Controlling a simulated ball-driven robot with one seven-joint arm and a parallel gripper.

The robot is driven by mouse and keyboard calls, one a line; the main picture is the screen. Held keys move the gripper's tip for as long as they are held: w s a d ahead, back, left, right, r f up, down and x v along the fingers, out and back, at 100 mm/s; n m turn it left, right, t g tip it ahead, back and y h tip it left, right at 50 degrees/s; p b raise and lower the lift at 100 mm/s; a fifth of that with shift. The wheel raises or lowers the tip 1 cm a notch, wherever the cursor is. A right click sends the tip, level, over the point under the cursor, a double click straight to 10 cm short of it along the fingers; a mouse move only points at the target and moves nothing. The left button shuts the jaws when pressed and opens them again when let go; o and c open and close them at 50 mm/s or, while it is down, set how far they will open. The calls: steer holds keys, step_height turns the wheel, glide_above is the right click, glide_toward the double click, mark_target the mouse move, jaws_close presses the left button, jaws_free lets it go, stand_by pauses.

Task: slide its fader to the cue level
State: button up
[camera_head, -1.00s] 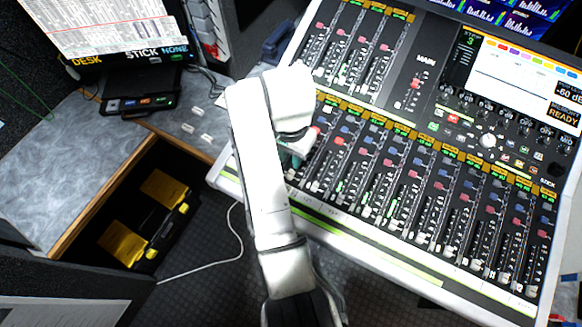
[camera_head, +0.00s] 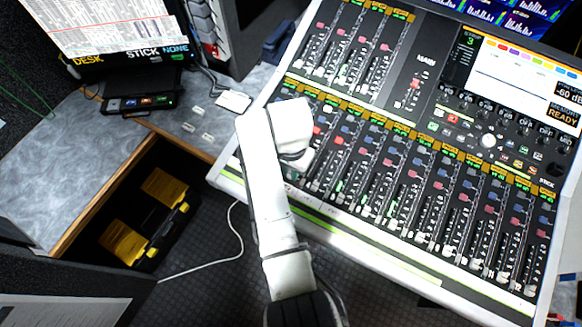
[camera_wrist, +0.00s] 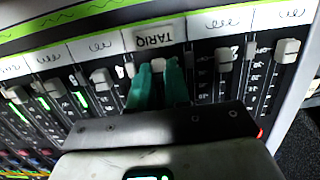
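The mixing console (camera_head: 330,222) fills the right of the head view, with rows of faders. In the wrist view my gripper (camera_wrist: 158,66) is at the fader under the strip labelled "TARIQ" (camera_wrist: 160,34). Its two teal fingers stand slightly apart, one on each side of a pale fader cap (camera_wrist: 158,64). The fingers hide part of the cap, and I cannot tell whether they press on it. Neighbouring caps stand to the left (camera_wrist: 101,78) and right (camera_wrist: 223,58). In the head view my arm hides the fingers and this fader.
A console display (camera_head: 567,92) reads "-60" and "MEMORY READY". A monitor (camera_head: 125,53) reads "DESK STICK NONE" at upper left. A grey desk (camera_head: 60,165) is at left, with a yellow-and-black case (camera_head: 160,225) in the recess below. A white cable (camera_head: 205,270) lies on the floor.

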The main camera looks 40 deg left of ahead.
jaws_close()
